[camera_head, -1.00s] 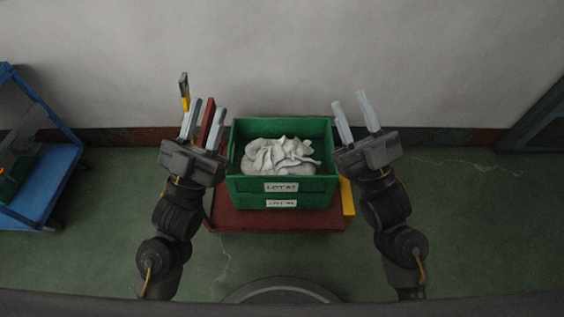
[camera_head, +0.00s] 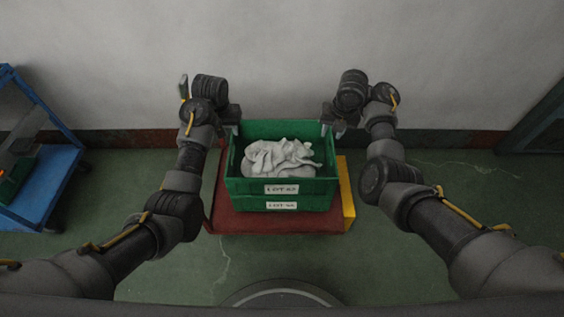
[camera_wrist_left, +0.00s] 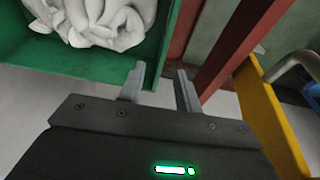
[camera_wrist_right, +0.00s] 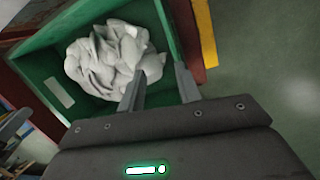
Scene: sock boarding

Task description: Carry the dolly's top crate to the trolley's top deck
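The top crate (camera_head: 282,187), green with a "LOT" label and full of whitish cloth (camera_head: 280,158), sits on another green crate (camera_head: 300,205) on the red dolly (camera_head: 280,222). My left gripper (camera_head: 233,124) is at the crate's left rim; the left wrist view shows its fingers (camera_wrist_left: 160,85) apart, one on each side of the wall line. My right gripper (camera_head: 334,124) is at the right rim; in the right wrist view its fingers (camera_wrist_right: 158,88) are also apart around the wall line. I cannot tell whether either touches the wall. The blue trolley (camera_head: 48,185) stands at the left.
A wall (camera_head: 290,60) stands close behind the dolly. The green floor (camera_head: 460,190) at the right is clear.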

